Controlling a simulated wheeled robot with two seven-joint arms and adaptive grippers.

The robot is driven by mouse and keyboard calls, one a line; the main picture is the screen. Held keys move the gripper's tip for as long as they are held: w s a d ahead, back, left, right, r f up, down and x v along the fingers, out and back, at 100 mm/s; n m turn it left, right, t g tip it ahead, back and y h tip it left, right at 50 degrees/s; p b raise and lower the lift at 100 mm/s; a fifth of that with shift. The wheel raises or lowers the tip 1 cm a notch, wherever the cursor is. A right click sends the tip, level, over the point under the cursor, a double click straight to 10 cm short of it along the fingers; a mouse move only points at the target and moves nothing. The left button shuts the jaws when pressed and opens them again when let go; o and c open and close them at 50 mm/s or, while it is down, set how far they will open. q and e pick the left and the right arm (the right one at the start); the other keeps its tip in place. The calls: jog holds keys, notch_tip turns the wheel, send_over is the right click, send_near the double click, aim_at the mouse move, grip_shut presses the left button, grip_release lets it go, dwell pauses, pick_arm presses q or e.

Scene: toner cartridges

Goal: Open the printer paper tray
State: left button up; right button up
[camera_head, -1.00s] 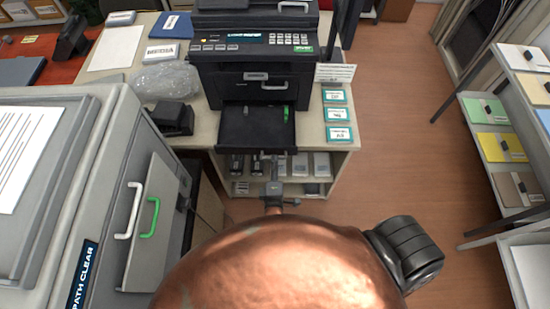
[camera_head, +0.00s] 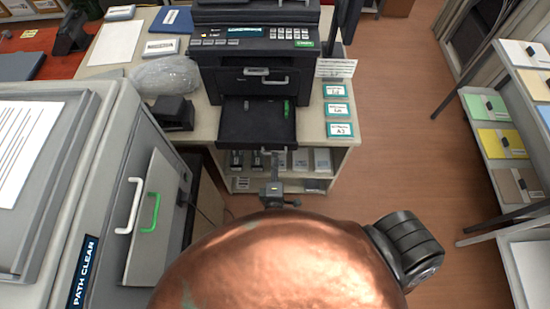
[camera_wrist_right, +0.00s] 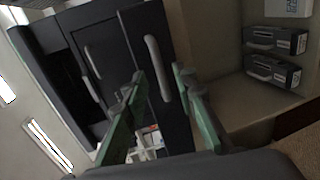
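The black printer (camera_head: 254,58) stands on the desk in the head view. Its paper tray (camera_head: 257,138) sticks out of the front toward me, with a small green part inside. In the right wrist view the dark tray front (camera_wrist_right: 151,25) carries a pale bar handle (camera_wrist_right: 155,62). My right gripper (camera_head: 274,165) is just in front of the tray in the head view. In the wrist view its green fingers (camera_wrist_right: 158,76) are apart, one on each side of the handle, with gaps visible; contact is unclear. My left gripper is not in view.
A large grey machine (camera_head: 118,150) with a white and a green handle stands close at left. Several labelled cards (camera_head: 337,110) lie right of the printer. Boxes sit on the shelf (camera_head: 325,184) below. Open floor (camera_head: 410,120) lies at right, before a rack (camera_head: 500,110).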

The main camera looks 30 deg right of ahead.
jog(key=v, duration=1)
jog(key=s+d+f+g+y, duration=0.1)
jog(key=s+d+f+g, duration=0.1)
jog(key=f, duration=0.9)
jog(key=s+d+f+g+y, duration=0.1)
jog(key=s+d+f+g, duration=0.15)
jog(key=f, duration=0.85)
jog(key=s+d+f+g+y, duration=0.1)
jog(key=s+f+g+y, duration=0.15)
jog(key=f, duration=0.95)
jog(key=s+d+f+m+g+y, duration=0.1)
jog(key=s+d+f+m+g, duration=0.2)
jog(key=s+f, duration=0.7)
jog(key=s+d+f+m+g+y, duration=0.1)
jog(key=s+d+f+m+g, duration=0.2)
jog(key=s+d+f+m, duration=0.5)
jog(key=s+f, duration=0.3)
jog(key=s, duration=0.7)
jog(key=shift+s+d+f, duration=0.2)
jog(key=shift+s+d, duration=0.05)
jog(key=shift+s, duration=0.05)
